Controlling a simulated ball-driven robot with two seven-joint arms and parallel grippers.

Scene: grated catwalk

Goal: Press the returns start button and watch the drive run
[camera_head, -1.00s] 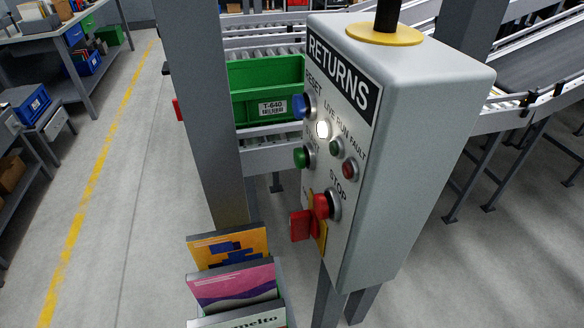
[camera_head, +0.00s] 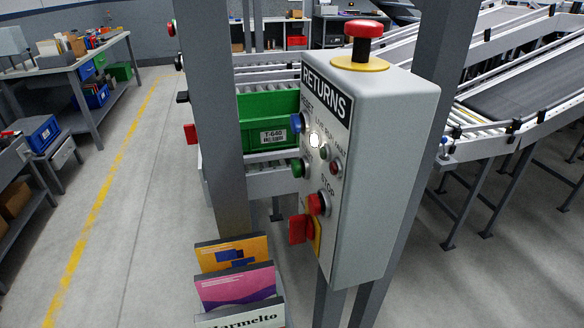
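The RETURNS control box (camera_head: 375,165) is grey and stands on a post at the centre right, its labelled face turned to the left. A green button (camera_head: 299,167) sits low on the face's left side, its label too small to read surely. A blue reset button (camera_head: 298,123) is above it. A white LIVE lamp (camera_head: 315,140) is lit; the green RUN lamp (camera_head: 324,152) and red FAULT lamp (camera_head: 335,168) look dark. A red STOP button (camera_head: 318,204) is below. A red mushroom button (camera_head: 363,38) tops the box. Neither gripper is in view.
A green tote (camera_head: 268,125) marked T-640 sits on the roller conveyor behind. A grey post (camera_head: 212,120) stands left of the box. Books (camera_head: 235,285) stand in a holder at the lower front. Open floor (camera_head: 130,210) lies left; a belt conveyor (camera_head: 520,100) runs right.

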